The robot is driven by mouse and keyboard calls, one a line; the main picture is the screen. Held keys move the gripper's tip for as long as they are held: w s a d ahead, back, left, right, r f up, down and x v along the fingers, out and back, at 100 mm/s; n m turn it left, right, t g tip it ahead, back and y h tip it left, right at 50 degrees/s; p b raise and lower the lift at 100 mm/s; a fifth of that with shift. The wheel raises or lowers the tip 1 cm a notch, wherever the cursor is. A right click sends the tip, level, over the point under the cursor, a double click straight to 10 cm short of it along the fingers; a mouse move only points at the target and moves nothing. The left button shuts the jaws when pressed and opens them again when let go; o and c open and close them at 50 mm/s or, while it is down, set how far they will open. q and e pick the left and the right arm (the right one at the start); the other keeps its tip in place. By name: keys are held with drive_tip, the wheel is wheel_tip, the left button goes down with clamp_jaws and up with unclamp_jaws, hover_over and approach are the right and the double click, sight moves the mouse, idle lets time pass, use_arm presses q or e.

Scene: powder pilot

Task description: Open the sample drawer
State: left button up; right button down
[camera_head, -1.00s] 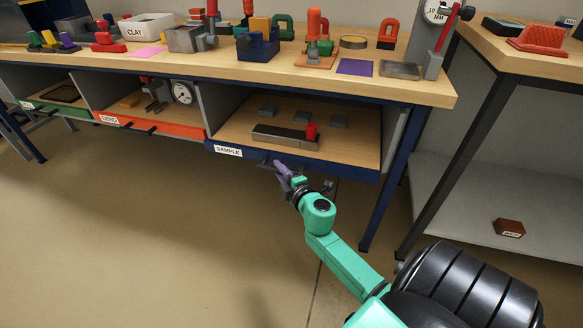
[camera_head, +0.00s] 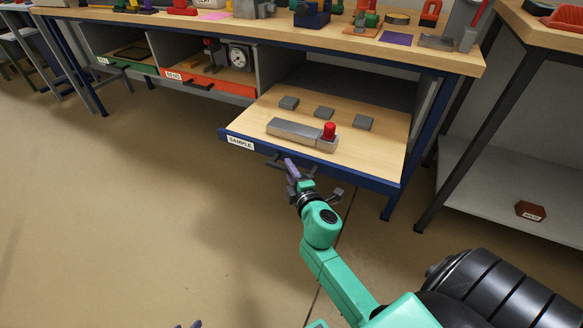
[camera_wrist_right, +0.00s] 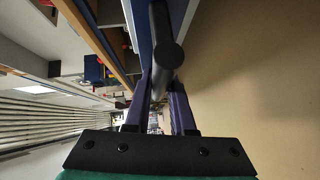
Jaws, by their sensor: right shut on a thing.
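The sample drawer (camera_head: 348,175) has a dark blue front with a white SAMPLE label and stands well out from under the bench. On its wooden base lie a long grey block with a red knob (camera_head: 302,134) and several small dark grey pieces. My right gripper (camera_head: 291,168) is shut on the drawer's dark handle (camera_head: 274,162) at the front. In the right wrist view the dark handle bar (camera_wrist_right: 166,50) passes between the purple fingers. Of my left gripper only purple tips (camera_head: 190,325) show at the bottom edge; their opening cannot be judged.
The bench top (camera_head: 270,28) above carries several tools and fixtures. The red-orange drawer (camera_head: 208,82) and green drawer (camera_head: 125,64) sit to the left. A second table (camera_head: 540,30) with a grey lower shelf stands at the right. The floor in front is clear.

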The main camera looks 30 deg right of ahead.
use_arm(q)
drive_tip(key=shift+s, duration=0.15)
use_arm(e)
drive_tip(key=shift+s+a+f, duration=0.1)
drive_tip(key=shift+s+a, duration=0.2)
drive_tip(key=shift+a, duration=0.15)
drive_tip(key=c, duration=0.8)
unclamp_jaws()
drive_tip(key=shift+o, duration=0.2)
use_arm(q)
drive_tip(key=d+f+n+t+h+b, duration=0.1)
drive_tip(key=d+f+t+h+b, duration=0.1)
drive_tip(key=d+f+t+b, duration=0.1)
drive_tip(key=d+t+b, duration=0.1)
drive_tip(key=d, duration=0.1)
drive_tip(key=shift+w+d+f+t+h+b, duration=0.35)
drive_tip(key=shift+w+d+f+t+h, duration=0.05)
use_arm(e)
drive_tip(key=v, duration=1.4)
drive_tip(key=shift+s, duration=0.25)
